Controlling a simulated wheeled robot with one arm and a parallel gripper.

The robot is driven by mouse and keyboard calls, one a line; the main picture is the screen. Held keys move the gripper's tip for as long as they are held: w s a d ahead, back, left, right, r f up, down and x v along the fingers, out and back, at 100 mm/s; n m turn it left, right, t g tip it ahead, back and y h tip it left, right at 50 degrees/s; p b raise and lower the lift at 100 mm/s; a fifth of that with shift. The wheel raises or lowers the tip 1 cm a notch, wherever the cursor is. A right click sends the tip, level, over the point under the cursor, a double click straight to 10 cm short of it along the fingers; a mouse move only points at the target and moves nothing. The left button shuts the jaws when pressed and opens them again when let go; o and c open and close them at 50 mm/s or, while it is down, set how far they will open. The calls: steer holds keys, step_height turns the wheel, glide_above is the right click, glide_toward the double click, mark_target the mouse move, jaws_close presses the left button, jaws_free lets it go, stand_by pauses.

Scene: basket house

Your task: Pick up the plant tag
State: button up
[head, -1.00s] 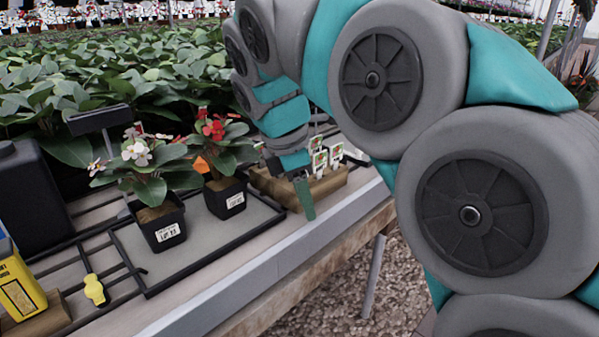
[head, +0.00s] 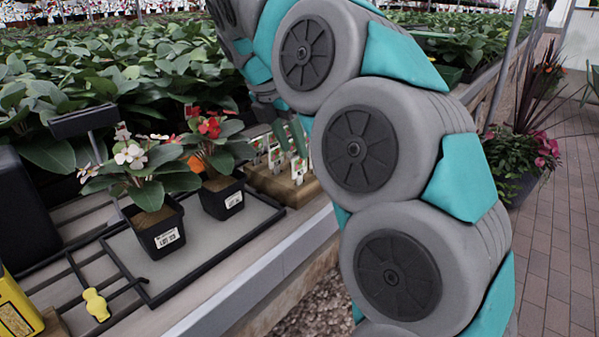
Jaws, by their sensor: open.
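Several white plant tags (head: 299,168) with small red and green pictures stand upright in a wooden holder (head: 290,190) at the back right of the bench. My gripper (head: 294,146) is over this holder, with its two green fingers apart and pointing down. The fingers hang in front of or among the tags; I cannot tell whether they touch one. Nothing shows held between them. The fingers partly cover the tags behind.
A white-flowered potted plant (head: 160,235) and a red-flowered one (head: 222,198) stand on a black-rimmed tray (head: 150,300) left of the holder. Dense foliage lies behind; a brick path (head: 560,240) runs right.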

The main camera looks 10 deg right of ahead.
mark_target(298, 157)
steer(key=x, duration=0.5)
steer(key=shift+d, duration=0.1)
steer(key=shift+r, duration=0.1)
steer(key=shift+c, duration=0.4)
jaws_close()
